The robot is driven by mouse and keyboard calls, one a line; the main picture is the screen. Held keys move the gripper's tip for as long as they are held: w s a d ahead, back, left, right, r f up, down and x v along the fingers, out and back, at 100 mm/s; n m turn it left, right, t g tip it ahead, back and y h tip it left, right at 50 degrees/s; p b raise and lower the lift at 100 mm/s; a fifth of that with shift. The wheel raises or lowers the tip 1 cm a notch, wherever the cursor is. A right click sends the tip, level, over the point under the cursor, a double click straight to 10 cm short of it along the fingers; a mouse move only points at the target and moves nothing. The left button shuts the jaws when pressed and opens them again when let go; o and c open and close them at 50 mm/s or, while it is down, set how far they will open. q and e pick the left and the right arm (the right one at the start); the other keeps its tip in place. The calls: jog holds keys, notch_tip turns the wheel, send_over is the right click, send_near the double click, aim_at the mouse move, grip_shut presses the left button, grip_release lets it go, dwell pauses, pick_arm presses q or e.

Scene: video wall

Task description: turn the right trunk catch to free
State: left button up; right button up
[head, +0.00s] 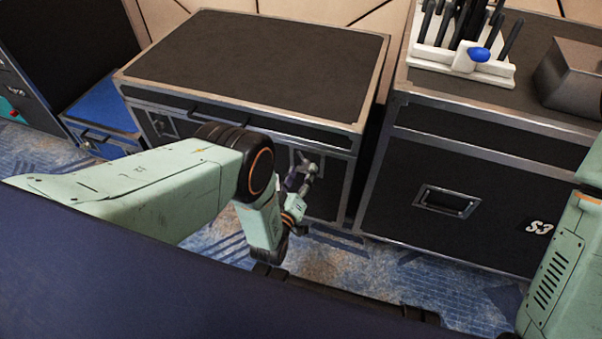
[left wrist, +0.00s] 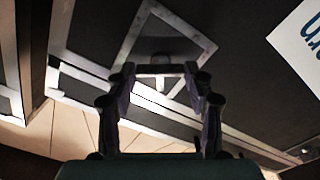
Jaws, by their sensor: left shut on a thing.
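The black trunk (head: 255,62) with metal edges stands in the middle of the head view. Its right catch (head: 318,157) is on the front face under the lid, mostly hidden behind my gripper. In the left wrist view the catch (left wrist: 162,57) sits in a square metal plate that looks tilted. My left gripper (head: 304,177) is at the trunk front, shut on the catch. In the left wrist view its two fingers (left wrist: 160,70) hold a short bar between their tips. Whether the catch is locked or free I cannot tell. My right gripper is out of view.
The left catch (head: 161,124) is on the same front face. A handle (head: 220,112) lies between the catches. A black case marked S3 (head: 450,170) stands to the right, bearing a white rack (head: 450,60). A blue case (head: 105,108) is at left. Patterned carpet shows in front.

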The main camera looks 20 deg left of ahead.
pick_arm(q)
jog(key=n, duration=0.5)
jog(key=shift+n, duration=0.3)
jog(key=n, duration=0.5)
jog(key=shift+n, duration=0.3)
jog(key=o, duration=1.2)
jog(key=shift+c, duration=0.2)
jog(key=s, duration=1.2)
jog(key=shift+a, duration=0.2)
jog(key=shift+w, duration=0.1)
jog(key=w, duration=1.2)
jog(key=shift+d, duration=0.2)
